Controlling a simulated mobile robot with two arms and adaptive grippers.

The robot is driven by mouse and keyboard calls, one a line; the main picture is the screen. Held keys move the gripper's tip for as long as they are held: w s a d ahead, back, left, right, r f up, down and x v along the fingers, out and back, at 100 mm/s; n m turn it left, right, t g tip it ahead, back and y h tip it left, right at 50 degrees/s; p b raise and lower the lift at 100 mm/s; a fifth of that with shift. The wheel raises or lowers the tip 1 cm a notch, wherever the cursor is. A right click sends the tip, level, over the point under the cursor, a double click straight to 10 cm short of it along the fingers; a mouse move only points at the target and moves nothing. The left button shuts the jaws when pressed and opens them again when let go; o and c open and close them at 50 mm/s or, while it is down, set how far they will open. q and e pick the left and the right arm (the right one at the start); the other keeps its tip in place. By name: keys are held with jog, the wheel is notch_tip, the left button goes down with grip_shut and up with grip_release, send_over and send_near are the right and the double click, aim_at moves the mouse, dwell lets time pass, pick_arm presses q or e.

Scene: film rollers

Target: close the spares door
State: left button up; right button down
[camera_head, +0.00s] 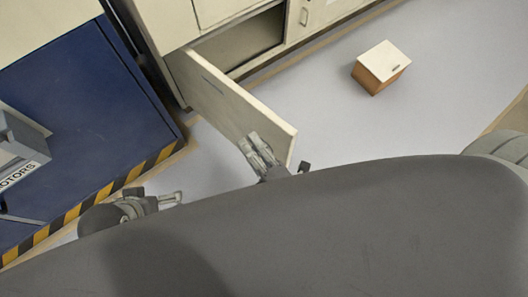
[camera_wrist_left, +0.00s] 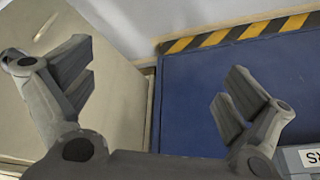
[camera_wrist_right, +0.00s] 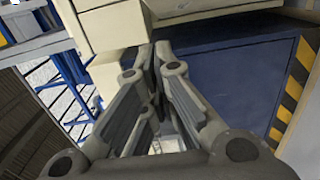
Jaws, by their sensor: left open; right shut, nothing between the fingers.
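The spares door (camera_head: 228,95) is a cream panel that stands swung open from the low cream cabinet, with the dark opening (camera_head: 240,42) bare behind it. A thin handle shows on its face. My right gripper (camera_head: 255,150) is shut and empty, close to the door's free end; I cannot tell if it touches. It is also shut in the right wrist view (camera_wrist_right: 153,75). My left gripper (camera_head: 172,198) is low, to the left of the door, open and empty. In the left wrist view its fingers (camera_wrist_left: 155,88) are spread, with the door panel (camera_wrist_left: 45,85) at the left.
A blue cabinet (camera_head: 75,120) with a yellow-black striped edge stands at the left, with a grey labelled bin (camera_head: 20,150) on it. A small box with a cream top (camera_head: 382,62) sits on the floor at the right. The grey floor (camera_head: 340,120) around it is clear.

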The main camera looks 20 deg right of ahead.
pick_arm(q)
jog(key=shift+w+d+r+t, duration=0.1)
jog(key=shift+w+d+t, duration=0.15)
jog(key=shift+w, duration=0.35)
jog(key=shift+w+d+r+t, duration=0.1)
jog(key=shift+w+t, duration=0.25)
jog(key=shift+w, duration=0.2)
pick_arm(e)
jog(key=shift+w+d, duration=0.6)
jog(key=shift+d, duration=0.25)
jog(key=shift+w+d, duration=0.6)
jog(key=shift+d, duration=0.2)
